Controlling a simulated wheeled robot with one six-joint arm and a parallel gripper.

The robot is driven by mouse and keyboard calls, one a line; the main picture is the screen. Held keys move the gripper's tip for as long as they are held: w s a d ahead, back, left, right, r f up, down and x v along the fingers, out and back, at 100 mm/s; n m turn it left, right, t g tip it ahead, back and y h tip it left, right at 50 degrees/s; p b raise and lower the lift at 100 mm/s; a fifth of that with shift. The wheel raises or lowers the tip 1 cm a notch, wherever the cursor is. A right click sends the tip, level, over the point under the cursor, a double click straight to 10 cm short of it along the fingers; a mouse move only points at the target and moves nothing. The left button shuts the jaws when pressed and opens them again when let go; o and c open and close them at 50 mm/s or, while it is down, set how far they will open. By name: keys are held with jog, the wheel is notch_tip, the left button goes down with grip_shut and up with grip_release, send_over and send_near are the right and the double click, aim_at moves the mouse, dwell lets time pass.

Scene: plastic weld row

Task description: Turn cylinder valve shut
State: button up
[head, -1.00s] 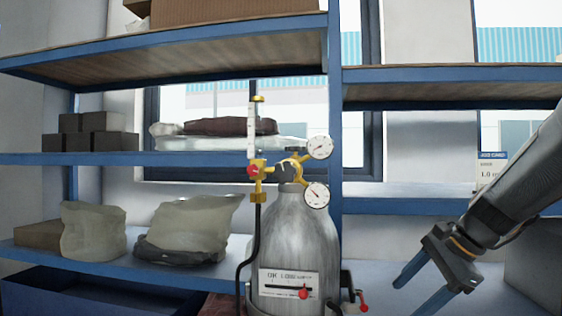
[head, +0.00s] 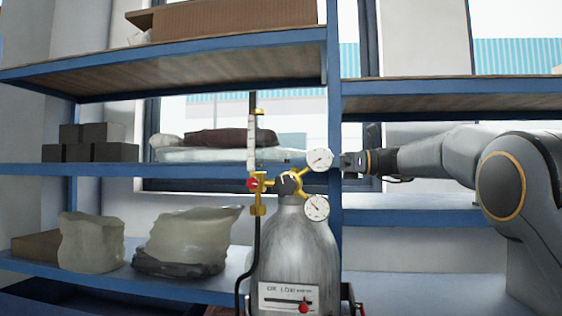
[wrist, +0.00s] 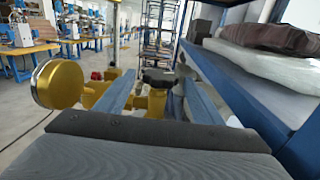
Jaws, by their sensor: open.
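The grey gas cylinder (head: 292,240) stands upright in the head view, with a brass regulator (head: 268,183) and two white-faced gauges (head: 319,160) at its neck. In the wrist view a black valve knob (wrist: 158,76) sits on brass valve parts (wrist: 152,103), ahead of my gripper and between the lines of its two blue fingers. My gripper (wrist: 156,82) is open and holds nothing. In the head view it reaches in from the right at gauge height; its fingers are largely hidden behind the upper gauge. Contact with the knob cannot be told.
Blue shelving (head: 85,170) stands behind the cylinder, with wrapped bags (head: 190,242) and dark boxes (head: 98,152). A shelf upright (head: 335,120) is close to my gripper. In the wrist view a brass gauge back (wrist: 57,84) lies close at the left and a shelf at the right.

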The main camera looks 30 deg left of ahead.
jog(key=shift+p+x, duration=0.9)
jog(key=shift+x, duration=2.2)
jog(key=c, duration=1)
